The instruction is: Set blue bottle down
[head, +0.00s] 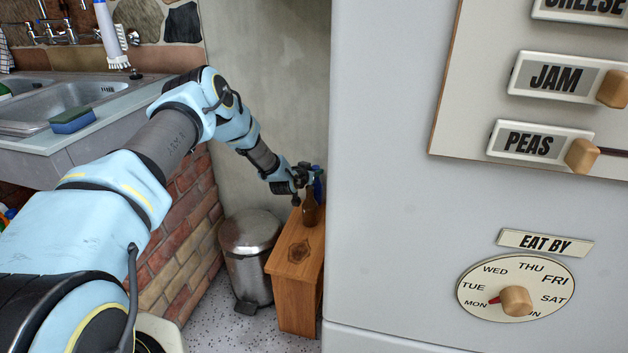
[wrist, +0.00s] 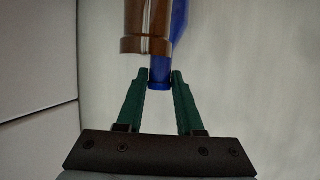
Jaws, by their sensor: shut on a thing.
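My gripper (head: 300,178) is above the far end of a small wooden cabinet (head: 296,290), in the gap beside the fridge. In the wrist view my gripper (wrist: 160,76) has its green fingertips shut on the neck of the blue bottle (wrist: 180,22). In the head view the blue bottle (head: 318,184) shows only in part, behind the gripper and a brown bottle. The brown bottle (head: 310,211) stands on the cabinet, and in the wrist view the brown bottle (wrist: 146,24) overlaps the blue one. The blue bottle's base is hidden, so I cannot tell whether it touches the cabinet.
The large white fridge (head: 390,200) stands close on the right of the cabinet. A metal pedal bin (head: 249,250) is on its left, by the brick plinth (head: 190,215). The sink (head: 70,95) is at left. The cabinet's near top is clear.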

